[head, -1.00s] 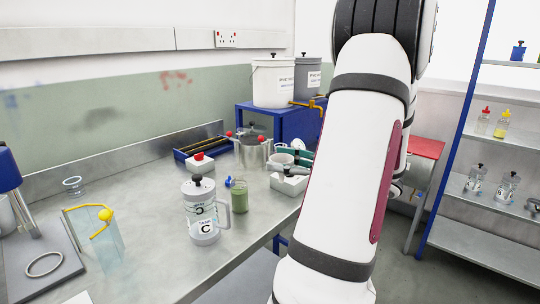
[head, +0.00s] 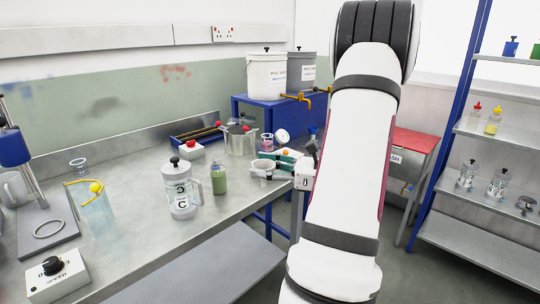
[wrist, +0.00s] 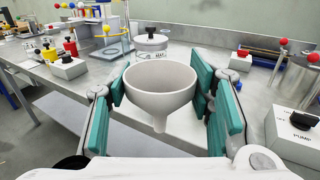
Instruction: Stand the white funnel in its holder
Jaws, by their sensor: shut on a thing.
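The white funnel (wrist: 160,90) is upright in my gripper (wrist: 163,105), mouth up and spout down, between the teal finger pads. In the head view the funnel (head: 263,166) is at the bench's right edge, with my gripper (head: 284,162) beside it, partly hidden by my arm. In the wrist view its spout is above the steel bench, apart from other things. I cannot tell for sure which thing is the holder; a small clear ring-like piece (head: 77,163) stands at the back left, its detail too small to read.
A lidded jug (head: 183,192) and a green bottle (head: 219,178) stand mid-bench. A steel pot (head: 240,142) is behind the funnel. A pump box (wrist: 292,134) is right in the wrist view.

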